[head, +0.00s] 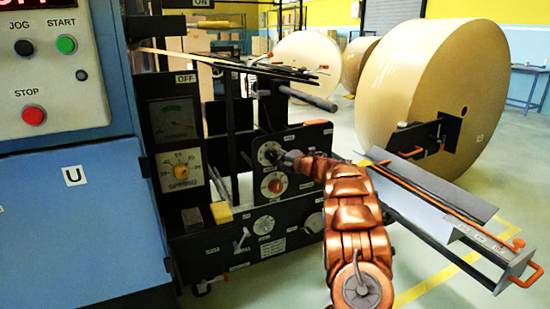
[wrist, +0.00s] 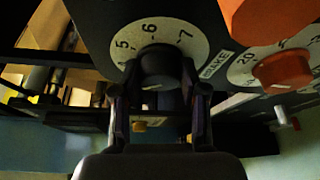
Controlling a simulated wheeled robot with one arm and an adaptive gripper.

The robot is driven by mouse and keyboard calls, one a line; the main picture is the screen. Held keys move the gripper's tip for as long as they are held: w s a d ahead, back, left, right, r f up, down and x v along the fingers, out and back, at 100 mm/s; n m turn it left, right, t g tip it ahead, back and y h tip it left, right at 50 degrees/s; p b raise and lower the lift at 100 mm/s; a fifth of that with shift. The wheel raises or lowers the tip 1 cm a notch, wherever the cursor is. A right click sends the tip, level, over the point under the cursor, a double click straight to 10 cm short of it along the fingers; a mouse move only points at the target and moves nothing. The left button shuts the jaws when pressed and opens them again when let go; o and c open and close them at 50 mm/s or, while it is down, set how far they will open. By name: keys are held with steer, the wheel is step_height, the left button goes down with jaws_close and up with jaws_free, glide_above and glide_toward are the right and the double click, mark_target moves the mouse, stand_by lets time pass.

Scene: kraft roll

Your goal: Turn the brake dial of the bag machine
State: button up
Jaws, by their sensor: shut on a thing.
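The brake dial (head: 268,153) is a white round scale on the black panel of the bag machine. In the wrist view the dial's scale (wrist: 120,45) shows the numbers 5, 6 and 7, with a label ending in "BRAKE" beside it. My gripper (head: 283,157) reaches the dial from the right in the head view. In the wrist view its two dark fingers (wrist: 160,85) are shut on the dial's dark knob (wrist: 160,68), one on each side. My copper-coloured arm hides part of the panel to the right of the dial.
A second dial with an orange knob (wrist: 283,70) sits close beside the brake dial; it also shows below it in the head view (head: 274,185). More dials (head: 264,224) lie lower on the panel. A large kraft roll (head: 420,85) and a metal rail with orange handles (head: 440,205) stand at the right.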

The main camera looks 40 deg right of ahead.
steer(key=shift+r+n+g+h, duration=0.25)
steer(key=shift+n+g, duration=0.25)
steer(key=shift+n, duration=0.7)
steer(key=n+g+h, duration=0.1)
steer(key=n, duration=0.2)
steer(key=shift+w+a+b, duration=0.1)
steer(key=shift+a+b, duration=0.05)
steer(key=shift+b, duration=0.2)
steer(key=n+g+h+b, duration=0.1)
steer(key=n+h, duration=0.1)
steer(key=n, duration=0.1)
steer(key=shift+a+g, duration=0.1)
steer(key=shift+g, duration=0.2)
steer(key=shift+a+f+n+g+h+b, duration=0.1)
steer(key=shift+n+g+h+b, duration=0.3)
steer(key=shift+n+h+b, duration=0.7)
steer(key=shift+n+y, duration=0.25)
steer(key=shift+n, duration=0.05)
steer(key=o, duration=1.1)
steer(key=shift+o, duration=0.2)
